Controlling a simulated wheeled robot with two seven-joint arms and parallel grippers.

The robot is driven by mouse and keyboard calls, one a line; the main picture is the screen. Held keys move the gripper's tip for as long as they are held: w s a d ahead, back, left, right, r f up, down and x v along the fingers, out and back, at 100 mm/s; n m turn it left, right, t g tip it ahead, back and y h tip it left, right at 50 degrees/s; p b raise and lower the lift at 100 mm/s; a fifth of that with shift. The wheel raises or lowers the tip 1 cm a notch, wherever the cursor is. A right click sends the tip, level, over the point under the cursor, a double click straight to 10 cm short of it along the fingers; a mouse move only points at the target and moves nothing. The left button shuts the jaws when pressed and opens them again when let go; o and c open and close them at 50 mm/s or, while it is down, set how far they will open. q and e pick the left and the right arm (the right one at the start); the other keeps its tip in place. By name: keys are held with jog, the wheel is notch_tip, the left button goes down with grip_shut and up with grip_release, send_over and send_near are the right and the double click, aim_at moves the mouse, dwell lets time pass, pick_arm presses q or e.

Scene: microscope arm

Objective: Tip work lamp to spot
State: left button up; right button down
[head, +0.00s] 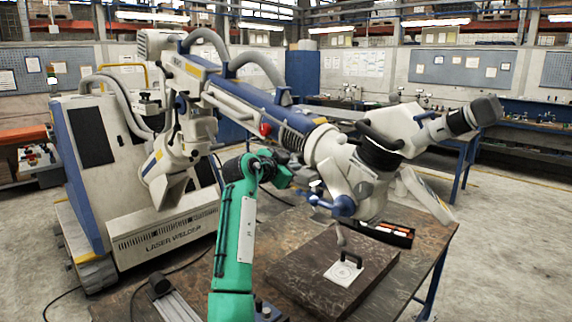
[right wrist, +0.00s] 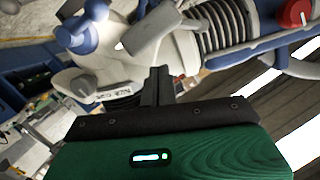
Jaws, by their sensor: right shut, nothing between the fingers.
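The laser welder's jointed arm carries a white head (head: 350,180) above a brown block (head: 315,262) on the bench. A small blue fitting (head: 343,206) juts from the head's lower side and looks like the lamp, though I cannot be sure. In the right wrist view, a blue and white fitting (right wrist: 85,30) is at upper left. A white square with a ring mark (head: 343,273) lies on the block. My right gripper (head: 300,178) is shut and empty, left of the head and close to the blue fitting. Its dark fingers (right wrist: 158,85) show together in the wrist view. Contact is unclear.
A small black handle (head: 352,259) stands at the white square. A black tray (head: 385,233) lies behind the block. The ribbed arm section (head: 295,138) with a red knob (head: 265,129) passes above my gripper. The welder cabinet (head: 92,150) stands left. Floor is clear at right.

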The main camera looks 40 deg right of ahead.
aim_at(298, 172)
jog(key=p+x, duration=0.2)
jog(key=x, duration=0.3)
jog(key=shift+w+d, duration=0.15)
jog(key=shift+d, duration=0.1)
jog(key=f, duration=0.1)
jog(key=w+f+p, duration=0.1)
jog(key=f, duration=0.1)
jog(key=shift+w+a+f, duration=0.2)
jog(key=shift+w+a, duration=0.05)
jog(key=shift+f, duration=0.15)
jog(key=shift+w+f+b, duration=0.1)
jog(key=shift+f+b, duration=0.2)
jog(key=shift+b, duration=0.15)
jog(key=b, duration=0.3)
jog(key=shift+w+f+m, duration=0.25)
jog(key=shift+f+m, duration=0.05)
jog(key=shift+f, duration=0.05)
jog(key=shift+r, duration=0.2)
